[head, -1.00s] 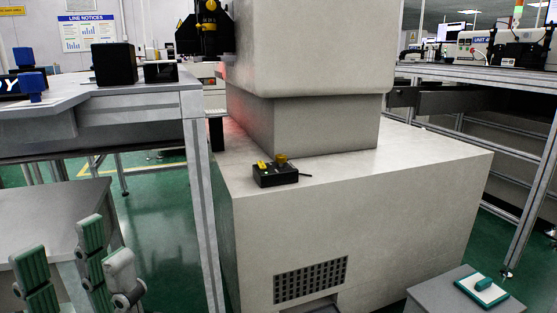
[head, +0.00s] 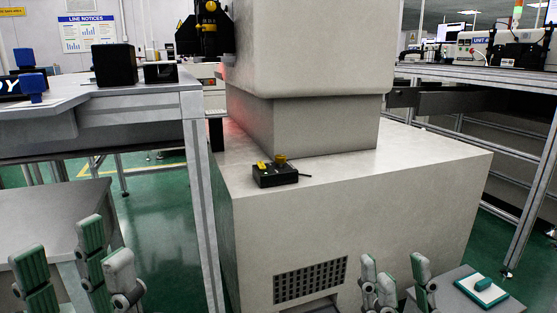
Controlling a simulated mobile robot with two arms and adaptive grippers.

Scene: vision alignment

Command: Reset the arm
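My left gripper (head: 60,250) is at the lower left, in front of a low grey surface. Its green-padded fingers point up and stand apart, with nothing between them. My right gripper (head: 395,270) is at the bottom, right of the middle, in front of the big pale machine base (head: 390,215). Its fingers also point up and are spread, with nothing held. The lower parts of both grippers and both arms are cut off by the bottom edge.
A black control box (head: 275,175) with yellow knobs sits on the machine base. A grey-framed bench (head: 150,98) with black and blue blocks stands left. A small grey stand holding a white-and-green pad (head: 482,291) is near the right gripper. Green floor shows between.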

